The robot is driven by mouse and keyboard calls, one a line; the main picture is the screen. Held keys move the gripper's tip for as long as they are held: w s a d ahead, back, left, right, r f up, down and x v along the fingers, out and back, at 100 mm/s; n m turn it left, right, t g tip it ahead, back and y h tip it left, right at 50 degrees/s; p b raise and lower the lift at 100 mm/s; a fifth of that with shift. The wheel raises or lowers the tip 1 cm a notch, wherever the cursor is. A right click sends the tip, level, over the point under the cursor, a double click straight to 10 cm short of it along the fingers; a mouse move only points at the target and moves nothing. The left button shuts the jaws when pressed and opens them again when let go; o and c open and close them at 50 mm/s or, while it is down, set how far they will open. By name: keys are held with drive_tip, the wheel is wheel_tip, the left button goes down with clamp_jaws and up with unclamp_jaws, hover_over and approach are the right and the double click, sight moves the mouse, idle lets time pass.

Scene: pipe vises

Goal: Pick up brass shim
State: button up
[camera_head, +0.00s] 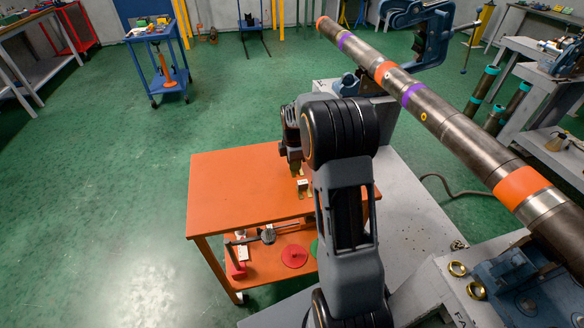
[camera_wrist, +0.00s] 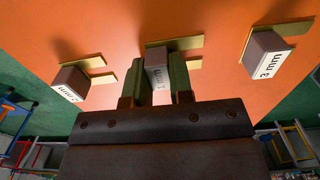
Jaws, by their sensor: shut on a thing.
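Three brass shims, each a forked brass plate with a grey labelled block, show in the wrist view: a left shim (camera_wrist: 70,80), a middle shim (camera_wrist: 157,70) and a right shim (camera_wrist: 265,55). My gripper (camera_wrist: 158,82) is shut on the middle shim's grey block, one finger on each side. The brass plate shows just beyond the fingertips, against the orange top; I cannot tell whether it touches it. In the head view my gripper (camera_head: 294,166) is low over the orange cart, partly hidden by my arm. One shim (camera_head: 304,188) shows beside it.
The orange cart top (camera_head: 235,190) is mostly clear at left. Its lower shelf holds a red disc (camera_head: 294,256) and tools. A long banded pipe (camera_head: 440,110) runs above the grey bench at right, held by a blue vise (camera_head: 435,35). A blue cart (camera_head: 157,50) stands far off.

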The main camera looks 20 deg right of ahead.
clamp_jaws()
drive_tip(key=shift+r, duration=0.1)
